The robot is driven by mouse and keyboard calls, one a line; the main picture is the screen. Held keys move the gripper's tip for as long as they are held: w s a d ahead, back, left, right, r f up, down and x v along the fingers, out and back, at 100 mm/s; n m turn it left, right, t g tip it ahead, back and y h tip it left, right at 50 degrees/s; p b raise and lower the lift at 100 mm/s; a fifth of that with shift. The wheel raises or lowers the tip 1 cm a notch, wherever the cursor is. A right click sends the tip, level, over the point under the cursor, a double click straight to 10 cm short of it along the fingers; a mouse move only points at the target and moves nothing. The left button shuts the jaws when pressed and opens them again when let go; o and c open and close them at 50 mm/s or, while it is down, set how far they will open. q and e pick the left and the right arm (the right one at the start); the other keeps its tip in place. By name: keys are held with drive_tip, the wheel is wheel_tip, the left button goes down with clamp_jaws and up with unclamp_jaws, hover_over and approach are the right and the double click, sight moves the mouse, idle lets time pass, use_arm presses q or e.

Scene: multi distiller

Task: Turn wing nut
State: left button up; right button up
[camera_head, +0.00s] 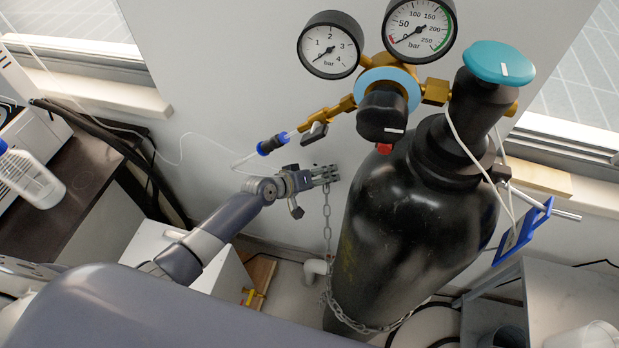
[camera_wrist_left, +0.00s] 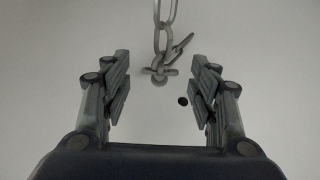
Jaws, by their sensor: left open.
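My left gripper (camera_head: 324,174) reaches in from the left, close to the white wall and beside the black gas cylinder (camera_head: 400,225). It is open. In the left wrist view, its two fingers (camera_wrist_left: 162,95) stand apart with nothing between their tips. A metal chain (camera_wrist_left: 163,28) ends at a small metal fitting (camera_wrist_left: 158,72) ahead of the gap, centred between the fingers. This fitting has short side arms that look like a wing nut, but it is too small to be sure. In the head view the gripper hides it. My right gripper is not in view.
The chain (camera_head: 327,215) hangs just below the gripper and loops around the cylinder. Two pressure gauges (camera_head: 330,45) and a brass regulator with a black knob (camera_head: 382,117) sit above. A thin hose (camera_head: 205,165) runs left. A side table (camera_head: 570,297) stands at lower right.

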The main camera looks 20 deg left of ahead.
use_arm(q)
drive_tip(key=v, duration=1.1)
drive_tip(key=shift+s+a, duration=0.15)
drive_tip(key=shift+s, duration=0.1)
